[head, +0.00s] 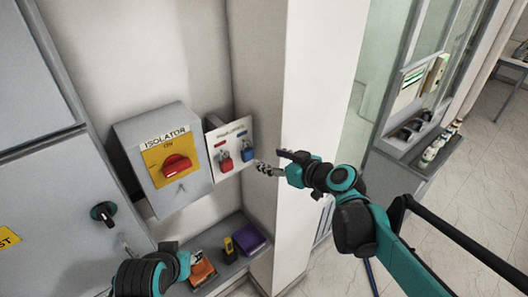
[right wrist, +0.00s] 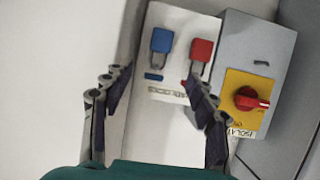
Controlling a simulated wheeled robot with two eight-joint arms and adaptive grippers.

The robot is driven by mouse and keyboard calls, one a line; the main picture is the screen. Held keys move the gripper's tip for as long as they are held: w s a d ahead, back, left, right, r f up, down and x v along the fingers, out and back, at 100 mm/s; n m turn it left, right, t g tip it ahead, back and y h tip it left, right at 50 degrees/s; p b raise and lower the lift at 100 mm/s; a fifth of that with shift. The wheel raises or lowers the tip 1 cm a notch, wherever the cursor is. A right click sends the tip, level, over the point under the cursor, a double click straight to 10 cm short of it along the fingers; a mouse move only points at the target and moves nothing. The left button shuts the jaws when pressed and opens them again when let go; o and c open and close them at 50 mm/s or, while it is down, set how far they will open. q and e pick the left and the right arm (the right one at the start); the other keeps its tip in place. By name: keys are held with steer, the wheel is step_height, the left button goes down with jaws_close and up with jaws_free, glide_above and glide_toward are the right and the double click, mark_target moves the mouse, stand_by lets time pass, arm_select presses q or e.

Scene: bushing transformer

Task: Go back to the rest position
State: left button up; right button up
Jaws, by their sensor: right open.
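My right gripper (head: 270,163) is in front of the padlock board (head: 213,150), near its right side. In the right wrist view its two fingers (right wrist: 158,92) are spread apart with nothing between them. A red padlock (head: 226,161) and a blue padlock (head: 247,153) hang on the board; they also show beyond the fingertips in the right wrist view, the red one (right wrist: 201,50) and the blue one (right wrist: 161,40). My left arm shows at the bottom of the head view, with its gripper (head: 186,262) low by the shelf; its fingers cannot be made out clearly.
The isolator box (head: 188,190) with a red rotary switch (head: 177,167) is left of the board. A shelf (head: 228,272) below holds an orange item (head: 203,272), a yellow-black device (head: 229,247) and a purple box (head: 249,239). A white pillar (head: 315,80) stands close to my right gripper.

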steer(key=s+d+f+m+g+h+b, duration=0.1)
steer(key=s+d+f+m+h+b, duration=0.1)
steer(key=s+d+f+b, duration=0.2)
steer(key=s+d+f+m+g+h+b, duration=0.1)
steer(key=s+f+b, duration=0.9)
steer(key=f, duration=1.1)
steer(key=s+d+f+m+g+h+b, duration=0.2)
steer(key=s+d+f+m+h+b, duration=0.2)
steer(key=s+d+f+b, duration=0.3)
step_height(320, 180, down, 5)
steer(key=h+b, duration=0.1)
steer(key=b, duration=0.3)
steer(key=shift+d+f, duration=0.15)
steer(key=shift+d, duration=0.15)
